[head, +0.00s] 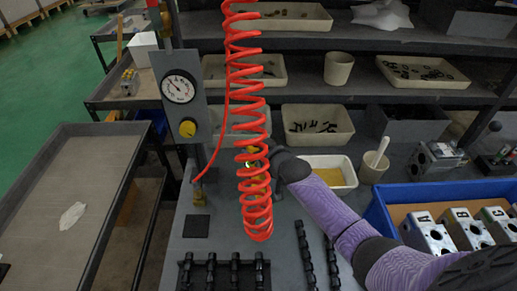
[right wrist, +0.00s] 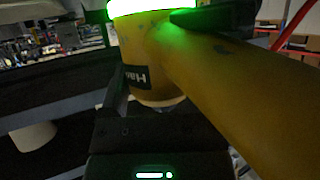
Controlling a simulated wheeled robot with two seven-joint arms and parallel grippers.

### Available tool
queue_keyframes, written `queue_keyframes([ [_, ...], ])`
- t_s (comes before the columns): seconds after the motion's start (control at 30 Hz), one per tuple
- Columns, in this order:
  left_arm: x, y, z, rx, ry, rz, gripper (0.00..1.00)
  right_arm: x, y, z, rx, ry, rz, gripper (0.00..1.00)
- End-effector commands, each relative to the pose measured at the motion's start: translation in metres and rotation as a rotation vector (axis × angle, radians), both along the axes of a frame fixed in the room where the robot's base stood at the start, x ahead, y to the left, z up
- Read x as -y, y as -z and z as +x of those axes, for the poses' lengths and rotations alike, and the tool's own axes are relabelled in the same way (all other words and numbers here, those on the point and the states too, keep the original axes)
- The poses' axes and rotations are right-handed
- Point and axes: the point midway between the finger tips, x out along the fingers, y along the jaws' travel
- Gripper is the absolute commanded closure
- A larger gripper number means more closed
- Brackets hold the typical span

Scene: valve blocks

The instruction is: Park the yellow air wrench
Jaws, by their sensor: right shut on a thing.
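The yellow air wrench (right wrist: 215,75) fills much of the right wrist view, with a dark label on its body and bright green light at its top. My right gripper (right wrist: 150,105) is shut on it. In the head view my purple right arm reaches in from the lower right, and the gripper (head: 268,153) is largely hidden behind the red coiled hose (head: 253,120). Only small yellow bits of the wrench show between the coils. The hose hangs from above, and a thin red line runs from it to a fitting by the gauge panel (head: 181,95). My left gripper is out of view.
A black square pad (head: 196,226) lies on the grey bench, with black racks (head: 222,272) in front. A blue crate (head: 375,215) with valve blocks stands at right. A yellow-bottomed tray (head: 348,172), a mortar (head: 373,168) and shelf bins are behind. A grey cart (head: 60,180) stands left.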

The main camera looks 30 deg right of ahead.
Motion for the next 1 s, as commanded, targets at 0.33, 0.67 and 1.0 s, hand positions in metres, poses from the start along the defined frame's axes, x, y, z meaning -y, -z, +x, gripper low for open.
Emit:
queue_keyframes([
  [0.33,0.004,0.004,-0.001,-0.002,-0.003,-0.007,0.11,0.000,0.003,0.001,0.008,0.000,0.000,1.00],
  [0.67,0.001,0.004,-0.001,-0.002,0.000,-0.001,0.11,0.000,0.004,0.001,0.005,0.000,0.000,0.00],
  [1.0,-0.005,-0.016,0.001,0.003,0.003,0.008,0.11,0.000,-0.010,-0.025,-0.001,-0.001,-0.001,0.00],
])
